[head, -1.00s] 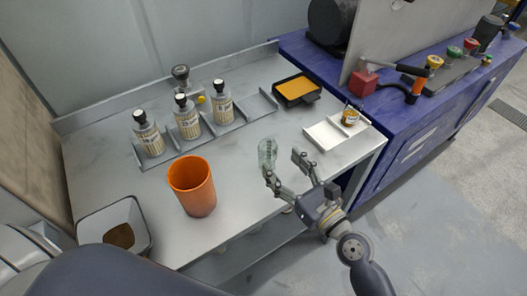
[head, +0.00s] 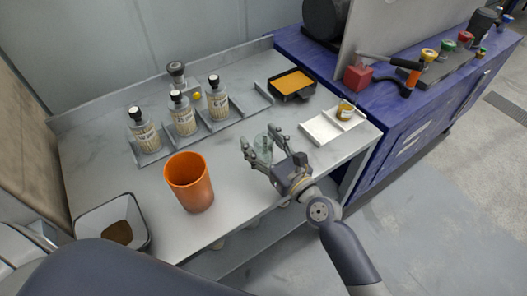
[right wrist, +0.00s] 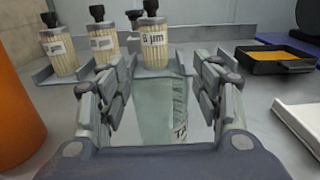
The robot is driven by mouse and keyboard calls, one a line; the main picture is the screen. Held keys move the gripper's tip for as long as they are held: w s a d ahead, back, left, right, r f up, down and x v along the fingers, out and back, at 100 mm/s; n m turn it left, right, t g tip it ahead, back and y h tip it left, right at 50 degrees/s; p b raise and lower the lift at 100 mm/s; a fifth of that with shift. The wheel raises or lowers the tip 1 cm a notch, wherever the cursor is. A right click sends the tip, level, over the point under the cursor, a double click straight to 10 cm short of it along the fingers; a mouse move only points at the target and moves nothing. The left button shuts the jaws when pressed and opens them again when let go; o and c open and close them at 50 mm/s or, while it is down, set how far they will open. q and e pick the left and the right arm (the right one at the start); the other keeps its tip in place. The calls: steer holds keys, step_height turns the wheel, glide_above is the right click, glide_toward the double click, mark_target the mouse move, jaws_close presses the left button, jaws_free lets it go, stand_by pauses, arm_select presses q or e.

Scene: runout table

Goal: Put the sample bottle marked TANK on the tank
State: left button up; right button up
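A clear, greenish sample bottle (head: 264,143) stands on the grey table. In the right wrist view the bottle (right wrist: 158,108) shows a label on its side with the letters "TA" visible; the rest is cut off. My right gripper (head: 262,150) has its fingers on either side of the bottle. In the right wrist view the right gripper (right wrist: 163,100) looks open, with a gap between the bottle and the right finger. I cannot tell which thing is the tank. My left gripper is not in view.
Several black-capped bottles (head: 184,118) stand in a rack left of the gripper. An orange cup (head: 190,184) is at the front.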

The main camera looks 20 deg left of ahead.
steer(key=c, duration=1)
